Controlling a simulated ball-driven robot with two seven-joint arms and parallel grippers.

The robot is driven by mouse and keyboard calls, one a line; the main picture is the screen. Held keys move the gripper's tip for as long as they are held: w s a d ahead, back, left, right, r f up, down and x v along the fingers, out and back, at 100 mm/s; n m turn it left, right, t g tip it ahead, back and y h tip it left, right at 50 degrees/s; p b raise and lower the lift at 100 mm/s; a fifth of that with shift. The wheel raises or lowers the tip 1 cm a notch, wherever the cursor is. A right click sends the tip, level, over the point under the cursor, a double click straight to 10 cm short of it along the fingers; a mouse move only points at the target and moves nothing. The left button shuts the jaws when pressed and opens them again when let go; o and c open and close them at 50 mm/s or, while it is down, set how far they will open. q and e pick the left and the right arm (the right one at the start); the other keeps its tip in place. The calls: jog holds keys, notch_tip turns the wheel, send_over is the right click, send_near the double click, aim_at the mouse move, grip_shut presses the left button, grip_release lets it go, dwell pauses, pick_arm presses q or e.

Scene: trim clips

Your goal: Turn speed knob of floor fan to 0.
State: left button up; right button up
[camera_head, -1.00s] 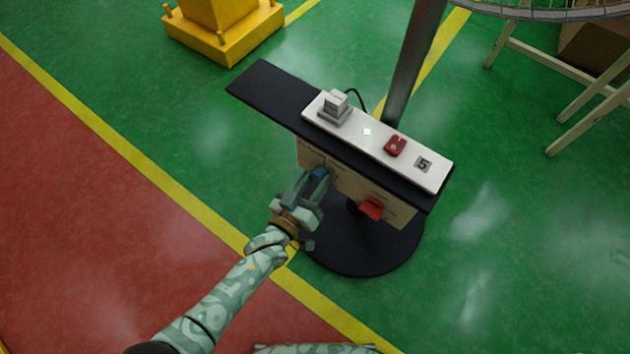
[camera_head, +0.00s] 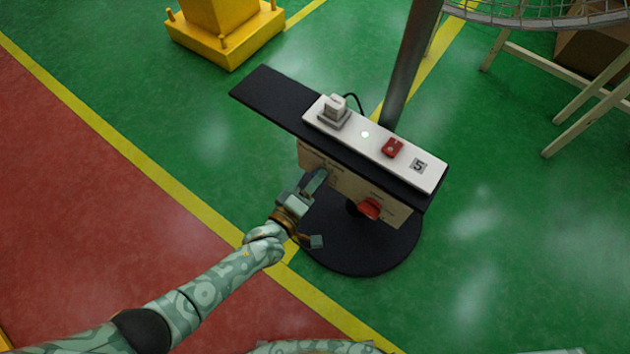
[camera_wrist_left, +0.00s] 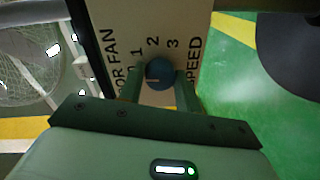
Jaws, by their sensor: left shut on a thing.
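The floor fan's speed knob (camera_wrist_left: 160,73) is round and blue, on a beige panel (camera_wrist_left: 185,25) lettered "FLOOR FAN" and "SPEED" with the numbers 1, 2 and 3 around it. A small pale mark on the knob points to the left in the wrist view. My left gripper (camera_wrist_left: 159,88) is shut on the knob, one finger on each side. In the head view my left gripper (camera_head: 315,184) reaches the left part of the beige panel front (camera_head: 345,183) and hides the knob. My right gripper is not in view.
A red knob (camera_head: 370,208) sits to the right on the same panel. The black shelf above (camera_head: 265,95) carries a white power strip (camera_head: 376,148) with a plug, a red switch and a "5" label. A metal pole (camera_head: 405,75) and round black base (camera_head: 350,255) are close by.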

pick_arm(q)
jog(key=shift+a+f+n, duration=0.1)
jog(key=shift+n, duration=0.6)
jog(key=o, duration=1)
jog(key=shift+c, duration=0.2)
jog(key=p+v, duration=0.5)
jog(key=v, duration=1.1)
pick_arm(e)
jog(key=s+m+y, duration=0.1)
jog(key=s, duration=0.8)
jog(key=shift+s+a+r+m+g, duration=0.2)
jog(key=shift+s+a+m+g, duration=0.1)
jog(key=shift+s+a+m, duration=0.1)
